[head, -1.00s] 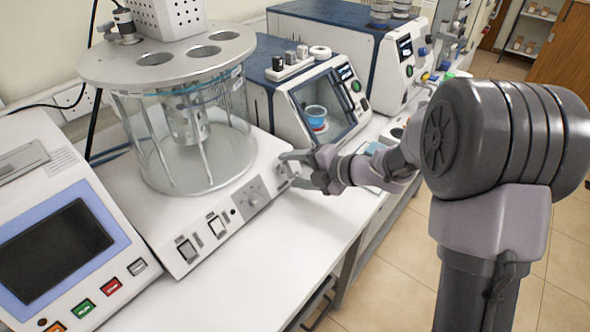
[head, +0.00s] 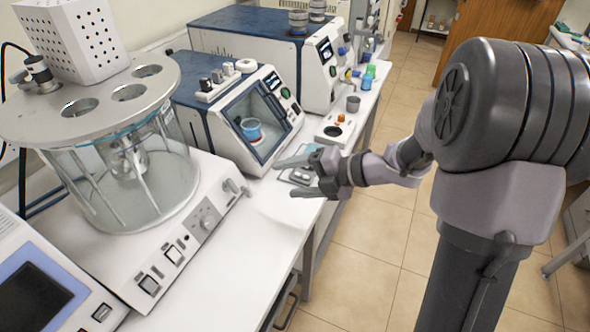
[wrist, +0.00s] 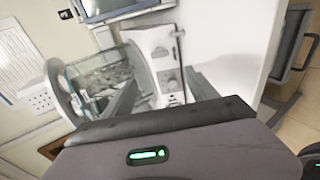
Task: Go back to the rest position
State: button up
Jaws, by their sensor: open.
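My gripper (head: 284,178) is open and empty in the head view. Its two fingers point left, above the bench's front edge, right of the glass-jar bath instrument (head: 140,175) and in front of the blue and white tester with a window. My arm reaches in from the right. In the wrist view, my gripper's dark fingers (wrist: 165,105) show spread apart, with the bath instrument (wrist: 165,60) beyond them.
The white bench (head: 235,265) runs from lower left to upper right. On it stand a screen unit (head: 40,295), the windowed tester (head: 225,125) with a blue cup (head: 250,128) inside, and another large tester (head: 300,60). Tiled floor (head: 370,255) lies open beyond its front edge.

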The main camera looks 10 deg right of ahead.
jog(key=shift+s+d+r, duration=0.15)
jog(key=shift+s+d, duration=0.05)
jog(key=shift+d, duration=0.1)
jog(key=w+d+r+m+t+h, duration=0.6)
jog(key=r+m+h, duration=0.1)
jog(key=r+m, duration=0.35)
jog(key=s+d+r+m+h, duration=0.3)
jog(key=s+m+h, duration=0.1)
jog(key=m, duration=0.3)
jog(key=s+a+f+m+g, duration=0.1)
jog(key=s+a+m+g, duration=0.1)
jog(key=s+m, duration=0.3)
jog(key=s+a+f+m+g+y, duration=0.1)
jog(key=s+a+m, duration=0.4)
jog(key=s, duration=0.6)
jog(key=s+a+f+m+g+y, duration=0.1)
jog(key=s+a+f+m+g, duration=0.2)
jog(key=s+m, duration=0.3)
jog(key=s, duration=0.2)
jog(key=shift+s+a+g, duration=0.25)
jog(key=shift+s+g, duration=0.1)
jog(key=shift+g, duration=0.05)
